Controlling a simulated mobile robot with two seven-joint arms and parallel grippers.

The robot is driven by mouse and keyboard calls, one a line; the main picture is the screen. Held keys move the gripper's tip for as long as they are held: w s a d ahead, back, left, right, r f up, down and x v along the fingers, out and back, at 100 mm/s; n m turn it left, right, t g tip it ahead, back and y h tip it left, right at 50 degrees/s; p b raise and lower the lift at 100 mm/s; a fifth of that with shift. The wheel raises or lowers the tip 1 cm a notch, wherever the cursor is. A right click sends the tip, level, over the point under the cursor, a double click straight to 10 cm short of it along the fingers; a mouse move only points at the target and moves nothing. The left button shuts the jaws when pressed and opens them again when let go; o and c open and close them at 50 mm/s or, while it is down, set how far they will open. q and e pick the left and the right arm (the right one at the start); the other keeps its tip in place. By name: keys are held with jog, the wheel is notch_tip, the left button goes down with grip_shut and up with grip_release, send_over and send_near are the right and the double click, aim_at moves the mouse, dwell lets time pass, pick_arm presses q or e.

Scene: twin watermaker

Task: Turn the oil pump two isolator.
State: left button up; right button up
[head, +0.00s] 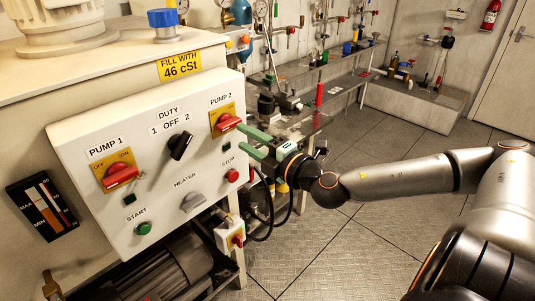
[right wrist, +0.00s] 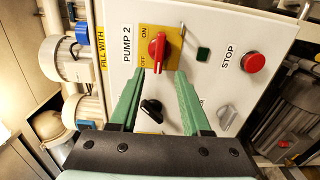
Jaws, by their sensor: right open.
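The pump two isolator (head: 226,122) is a red rotary handle on a yellow plate under the PUMP 2 label, at the right end of the white panel. Its handle lies roughly sideways across the plate. My right gripper (head: 241,140) has two green fingers, open, in front of the panel near the isolator. In the right wrist view the red handle (right wrist: 157,52) shows just beyond and between the fingertips (right wrist: 160,73), with nothing gripped. The exact gap between fingertips and handle is hard to judge. My left gripper is not in view.
The panel also carries the pump one isolator (head: 121,176), a black duty knob (head: 180,146), a grey heater knob (head: 193,202), a green start button (head: 144,228) and a red stop button (head: 232,175) just below my right gripper. The floor to the right (head: 370,210) is clear.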

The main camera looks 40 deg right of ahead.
jog(key=s+p, duration=0.3)
jog(key=s, duration=0.3)
jog(key=shift+s, duration=0.15)
dwell(0.6)
jog(key=s+a+f+m+g+h, duration=0.2)
jog(key=f+m+g, duration=0.45)
jog(key=f, duration=1.35)
jog(key=s+a+f+m+g+y, duration=0.2)
jog(key=s+a+f+m+y, duration=0.1)
jog(key=s+a+f+m, duration=0.7)
jog(key=s+a+f, duration=0.1)
jog(key=a+f, duration=0.3)
jog(key=f, duration=0.1)
jog(key=shift+s+a+f, duration=0.15)
jog(key=shift+s+a, duration=0.15)
jog(key=shift+a, duration=0.05)
